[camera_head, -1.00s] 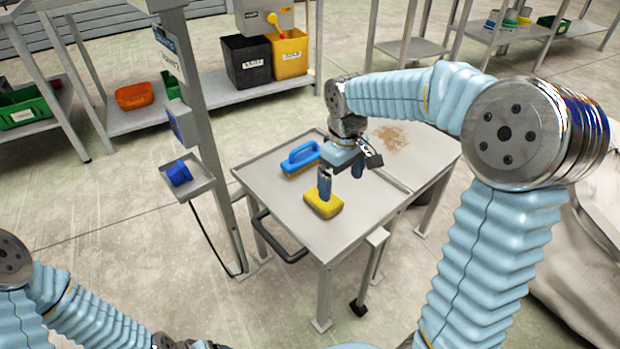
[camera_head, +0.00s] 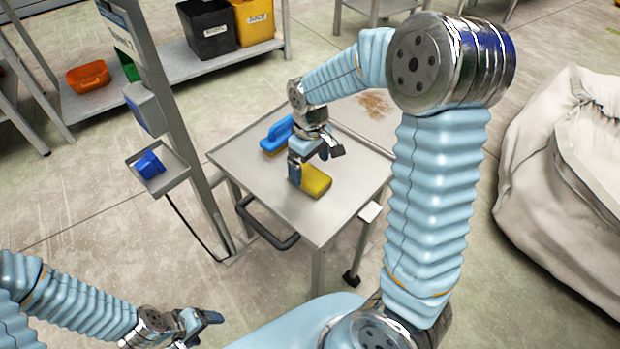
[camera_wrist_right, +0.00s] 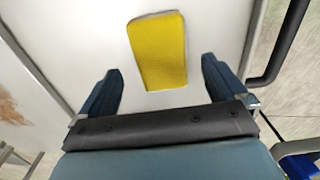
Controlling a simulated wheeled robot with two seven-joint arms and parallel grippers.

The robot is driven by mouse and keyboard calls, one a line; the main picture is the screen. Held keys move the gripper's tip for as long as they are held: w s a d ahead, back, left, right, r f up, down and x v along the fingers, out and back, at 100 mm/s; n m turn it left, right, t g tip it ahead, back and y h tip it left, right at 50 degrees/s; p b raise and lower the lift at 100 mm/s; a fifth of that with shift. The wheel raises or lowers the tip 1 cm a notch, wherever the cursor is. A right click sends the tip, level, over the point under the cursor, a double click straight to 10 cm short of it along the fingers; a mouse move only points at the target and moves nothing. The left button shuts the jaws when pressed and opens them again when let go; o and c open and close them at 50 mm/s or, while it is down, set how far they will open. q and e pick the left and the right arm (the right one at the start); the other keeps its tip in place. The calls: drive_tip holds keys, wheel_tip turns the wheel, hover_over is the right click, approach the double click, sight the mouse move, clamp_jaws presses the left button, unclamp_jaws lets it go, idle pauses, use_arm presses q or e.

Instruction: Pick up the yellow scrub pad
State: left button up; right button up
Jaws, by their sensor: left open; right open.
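The yellow scrub pad (camera_head: 316,181) lies flat on the grey metal cart top (camera_head: 262,190). In the right wrist view the pad (camera_wrist_right: 158,50) lies beyond the fingertips, roughly centred between the two fingers. My right gripper (camera_head: 307,170) is over the cart beside the pad, open and empty; one dark finger partly overlaps the pad's left side in the head view. The open right gripper (camera_wrist_right: 160,80) also shows in the wrist view, with nothing between its fingers. My left gripper (camera_head: 205,328) is open and empty at the lower left, away from the cart.
A blue-handled brush (camera_head: 279,135) lies on the cart behind my right gripper. Brown debris (camera_head: 376,103) is at the cart's far right. A post with a small tray holding a blue item (camera_head: 149,163) stands left of the cart. A large pale bag (camera_head: 560,160) is at the right.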

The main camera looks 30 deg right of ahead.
sight(310, 175)
wheel_tip(310, 175, down, 4)
drive_tip(key=shift+s+f, duration=0.1)
drive_tip(key=c, duration=1)
drive_tip(key=shift+c, duration=0.2)
drive_tip(key=shift+r, duration=0.2)
drive_tip(key=shift+r, duration=0.3)
wheel_tip(310, 175, up, 2)
drive_tip(key=shift+r, duration=0.25)
drive_tip(key=s+a+r, duration=0.3)
drive_tip(key=a+r, duration=0.6)
drive_tip(key=a, duration=0.4)
drive_tip(key=shift+s+a+r, duration=0.15)
drive_tip(key=shift+a+r, duration=0.15)
drive_tip(key=shift+a, duration=0.05)
